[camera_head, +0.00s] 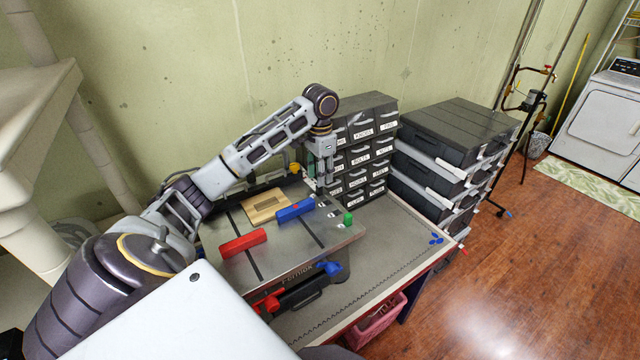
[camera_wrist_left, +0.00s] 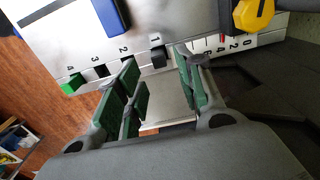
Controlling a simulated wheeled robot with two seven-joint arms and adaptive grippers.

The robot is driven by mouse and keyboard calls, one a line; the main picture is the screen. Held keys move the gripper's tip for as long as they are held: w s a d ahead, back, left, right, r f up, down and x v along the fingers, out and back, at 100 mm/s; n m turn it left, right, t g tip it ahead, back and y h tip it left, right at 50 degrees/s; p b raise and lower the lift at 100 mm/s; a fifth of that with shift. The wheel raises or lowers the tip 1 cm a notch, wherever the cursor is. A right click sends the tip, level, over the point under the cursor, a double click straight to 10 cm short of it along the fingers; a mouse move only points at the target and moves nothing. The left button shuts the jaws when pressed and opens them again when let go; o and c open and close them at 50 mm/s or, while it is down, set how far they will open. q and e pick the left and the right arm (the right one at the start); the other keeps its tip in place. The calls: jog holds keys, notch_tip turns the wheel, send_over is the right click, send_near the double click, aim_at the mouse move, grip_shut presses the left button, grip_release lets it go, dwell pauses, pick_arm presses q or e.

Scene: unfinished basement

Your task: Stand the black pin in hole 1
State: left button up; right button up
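My left gripper (camera_head: 322,183) hangs fingers-down at the far right corner of the metal table (camera_head: 270,262). In the left wrist view its green-padded fingers (camera_wrist_left: 160,85) are apart, with nothing between them. A numbered strip runs along the table edge there, marked 1 to 4. A dark block (camera_wrist_left: 158,56), which looks like the black pin, stands at mark 1, just beyond the gap between the fingers. Holes 2 (camera_wrist_left: 129,58) and 3 (camera_wrist_left: 101,70) look like empty dark squares. A green pin (camera_wrist_left: 75,85) stands at 4; it also shows in the head view (camera_head: 348,219). My right gripper is out of view.
A red bar (camera_head: 244,243), a blue bar (camera_head: 295,210) and a wooden plate (camera_head: 266,205) lie on the metal table. A yellow part (camera_wrist_left: 254,13) is close to the strip. A small-drawer cabinet (camera_head: 360,150) stands close behind the gripper. The grey bench right of the table is mostly clear.

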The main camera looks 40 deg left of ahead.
pick_arm(q)
notch_tip(320, 180, up, 7)
jog(key=p, duration=0.1)
jog(key=shift+f, duration=0.2)
jog(key=shift+d, duration=0.15)
dwell(1.1)
